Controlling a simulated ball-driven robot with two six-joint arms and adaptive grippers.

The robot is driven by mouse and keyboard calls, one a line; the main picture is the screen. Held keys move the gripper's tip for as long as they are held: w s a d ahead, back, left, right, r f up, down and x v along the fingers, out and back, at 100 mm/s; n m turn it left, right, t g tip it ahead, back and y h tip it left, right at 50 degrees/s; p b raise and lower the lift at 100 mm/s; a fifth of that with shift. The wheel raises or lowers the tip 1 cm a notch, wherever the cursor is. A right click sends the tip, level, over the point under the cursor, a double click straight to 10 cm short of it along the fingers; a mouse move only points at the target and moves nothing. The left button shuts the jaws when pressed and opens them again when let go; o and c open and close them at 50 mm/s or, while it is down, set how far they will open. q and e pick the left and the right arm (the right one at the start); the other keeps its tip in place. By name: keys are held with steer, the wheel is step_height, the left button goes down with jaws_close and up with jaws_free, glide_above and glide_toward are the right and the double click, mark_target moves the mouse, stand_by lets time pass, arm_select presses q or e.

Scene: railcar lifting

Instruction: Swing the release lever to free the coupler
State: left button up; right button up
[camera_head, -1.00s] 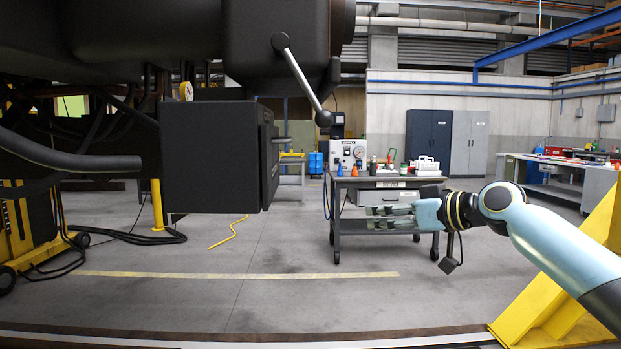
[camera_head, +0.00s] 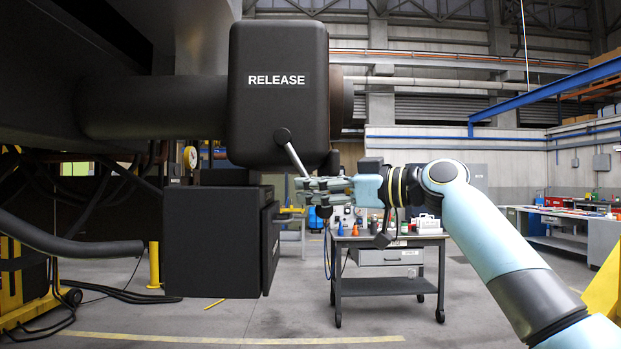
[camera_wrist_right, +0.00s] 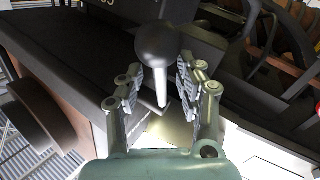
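The release lever (camera_head: 296,160) is a thin silver rod with a dark pivot, hanging down and to the right from the black coupler housing (camera_head: 278,100) marked RELEASE. Its round dark knob (camera_head: 323,211) is at the lower end. My right gripper (camera_head: 308,188) reaches in from the right at the lower part of the rod, just above the knob. In the right wrist view, the knob (camera_wrist_right: 157,46) and rod lie between the two spread fingers (camera_wrist_right: 158,85), with a gap beside the rod. I cannot tell whether a fingertip touches the knob. My left gripper is out of view.
A black box (camera_head: 212,242) hangs below the housing, left of the gripper. A grey tool cart (camera_head: 388,258) with bottles and a gauge unit stands behind. A yellow post (camera_head: 154,240) and cables are at the left. Floor in front of the cart is clear.

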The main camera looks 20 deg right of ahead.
steer(key=shift+w+a, duration=0.35)
steer(key=shift+a, duration=0.05)
jaws_close()
